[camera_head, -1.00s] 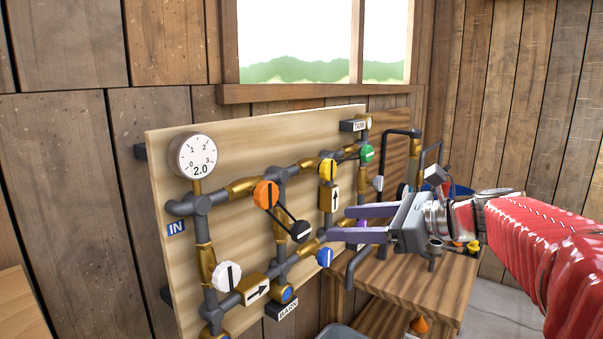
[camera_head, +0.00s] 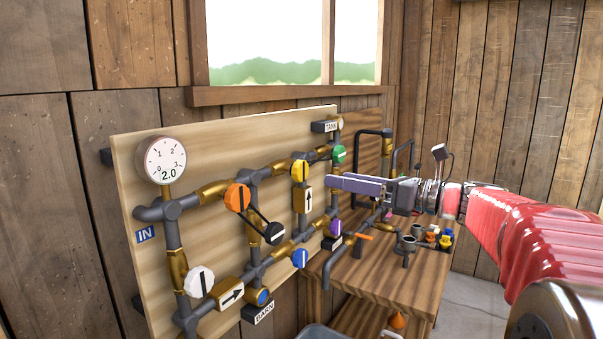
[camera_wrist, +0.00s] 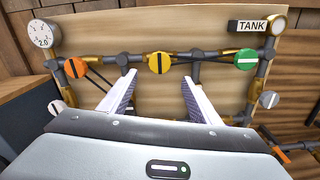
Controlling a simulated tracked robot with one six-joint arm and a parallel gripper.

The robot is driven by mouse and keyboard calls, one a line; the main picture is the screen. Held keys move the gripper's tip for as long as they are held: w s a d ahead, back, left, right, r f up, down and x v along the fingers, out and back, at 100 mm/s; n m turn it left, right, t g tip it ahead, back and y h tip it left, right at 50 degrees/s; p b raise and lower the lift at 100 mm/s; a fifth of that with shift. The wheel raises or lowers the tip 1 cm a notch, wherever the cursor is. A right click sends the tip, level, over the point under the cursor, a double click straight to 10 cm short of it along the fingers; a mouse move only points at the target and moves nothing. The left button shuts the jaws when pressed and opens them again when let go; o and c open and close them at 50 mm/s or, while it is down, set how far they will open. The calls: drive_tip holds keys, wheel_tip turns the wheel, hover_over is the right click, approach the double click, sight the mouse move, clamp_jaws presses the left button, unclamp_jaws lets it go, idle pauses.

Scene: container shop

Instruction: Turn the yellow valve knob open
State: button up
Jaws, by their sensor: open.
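The yellow valve knob (camera_head: 300,170) is on the upper pipe run of the wooden board, between the orange knob (camera_head: 237,197) and the green knob (camera_head: 338,154). Its dark slot stands about upright in the body view. In the wrist view the yellow knob (camera_wrist: 159,63) shows ahead of the fingertips, roughly centred between them. My gripper (camera_head: 333,184) is open and empty, apart from the knob, to its right and slightly lower in the body view. In the wrist view its two pale fingers (camera_wrist: 158,85) reach toward the board with a wide gap.
A gauge (camera_head: 166,161) reading 2.0 tops the board's left side. White (camera_head: 199,281), black (camera_head: 274,233) and blue (camera_head: 300,258) knobs sit on the piping. A wooden bench (camera_head: 385,278) with fittings stands right of the board. A TANK sign (camera_head: 325,127) is at upper right.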

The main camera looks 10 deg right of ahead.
sight(304, 173)
drive_tip(key=x, duration=1.2)
drive_tip(key=shift+w+a, duration=0.1)
drive_tip(key=shift+c, duration=0.4)
